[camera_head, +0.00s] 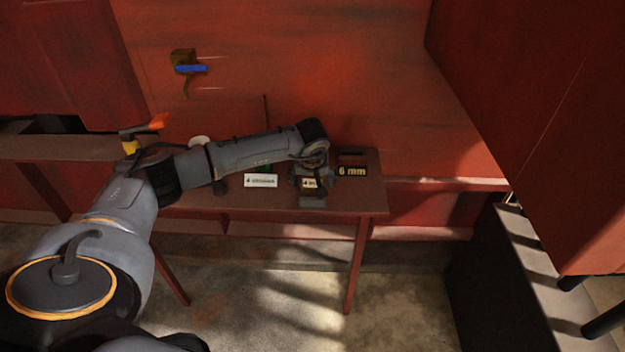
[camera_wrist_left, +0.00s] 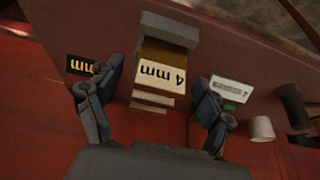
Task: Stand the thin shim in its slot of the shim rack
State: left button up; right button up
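My left gripper (camera_head: 312,172) is over the right part of the table. In the left wrist view, the left gripper (camera_wrist_left: 157,78) is open, with its fingers apart on either side of a brown block with a white "4 mm" label (camera_wrist_left: 160,66). I see no finger touching it. The label also shows in the head view (camera_head: 310,183), partly covered by the gripper. A dark block labelled "6 mm" (camera_head: 352,171) stands just to its right. I cannot tell which piece is the thin shim or make out a clear slot. My right gripper is not in view.
A white lettered card (camera_head: 261,181) stands left of the gripper, with a green item (camera_wrist_left: 229,106) beside it. A white cup-like object (camera_wrist_left: 262,129) is near the card. The table (camera_head: 372,200) backs onto a red wall. Its front right edge is clear.

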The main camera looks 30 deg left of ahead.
pick_arm(q)
jog(key=v, duration=1.2)
dwell(0.4)
